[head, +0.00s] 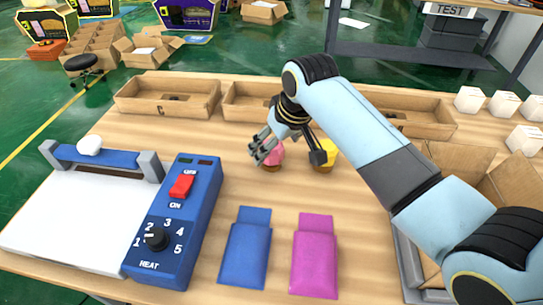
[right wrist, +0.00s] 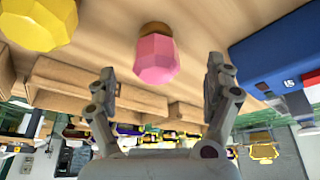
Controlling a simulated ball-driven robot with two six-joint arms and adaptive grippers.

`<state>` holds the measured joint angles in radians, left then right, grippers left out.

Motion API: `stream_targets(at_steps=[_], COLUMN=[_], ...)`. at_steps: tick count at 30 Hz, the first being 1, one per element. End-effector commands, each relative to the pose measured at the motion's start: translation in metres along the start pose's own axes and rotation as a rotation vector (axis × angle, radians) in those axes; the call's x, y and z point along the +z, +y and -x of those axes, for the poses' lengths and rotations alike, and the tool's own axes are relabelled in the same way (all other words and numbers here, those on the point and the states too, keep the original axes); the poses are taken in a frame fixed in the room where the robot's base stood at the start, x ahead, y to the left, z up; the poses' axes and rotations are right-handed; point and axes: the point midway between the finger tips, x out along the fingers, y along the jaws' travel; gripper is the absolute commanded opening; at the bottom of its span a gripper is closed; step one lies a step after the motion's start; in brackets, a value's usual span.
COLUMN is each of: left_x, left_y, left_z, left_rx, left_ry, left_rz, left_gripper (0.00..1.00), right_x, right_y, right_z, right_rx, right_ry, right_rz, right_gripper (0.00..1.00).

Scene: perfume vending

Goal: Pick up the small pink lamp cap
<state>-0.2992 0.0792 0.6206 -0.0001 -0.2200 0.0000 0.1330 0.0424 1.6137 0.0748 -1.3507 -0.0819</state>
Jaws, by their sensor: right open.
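The small pink lamp cap (head: 274,153) stands on the wooden table with a brown base under it. It also shows in the right wrist view (right wrist: 157,58), upside down in that picture and between the open fingers. My right gripper (head: 288,152) is open and reaches down at the pink cap from the right, with one finger partly in front of it. The right wrist view shows the two fingers (right wrist: 164,78) apart, with no clear contact on the cap. My left gripper is not in view.
A yellow cap (head: 329,150) stands close to the right of the pink one, also in the wrist view (right wrist: 38,22). Cardboard trays (head: 168,98) line the back. A blue heat sealer (head: 175,225), blue pouch (head: 246,250) and magenta pouch (head: 315,258) lie in front.

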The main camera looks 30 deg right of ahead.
Motion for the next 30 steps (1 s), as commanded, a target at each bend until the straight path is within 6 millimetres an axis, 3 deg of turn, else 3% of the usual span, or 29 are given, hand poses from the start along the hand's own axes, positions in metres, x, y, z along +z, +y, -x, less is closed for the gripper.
stream_targets(at_steps=[5,13,22,30], left_x=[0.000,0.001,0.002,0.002], left_y=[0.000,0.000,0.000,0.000], left_z=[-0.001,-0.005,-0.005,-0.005], left_rx=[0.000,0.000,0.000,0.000], left_ry=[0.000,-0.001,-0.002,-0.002], left_rz=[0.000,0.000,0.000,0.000], left_gripper=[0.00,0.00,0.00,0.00], right_x=[-0.001,-0.004,-0.005,-0.005], right_y=[0.001,0.005,0.005,0.005], right_z=[-0.014,-0.054,-0.060,-0.060], right_rx=[0.000,0.000,0.000,0.000], right_ry=[-0.001,-0.002,0.000,0.000], right_rz=[0.000,0.000,0.001,0.001], right_gripper=[0.86,0.86,0.86,0.53])
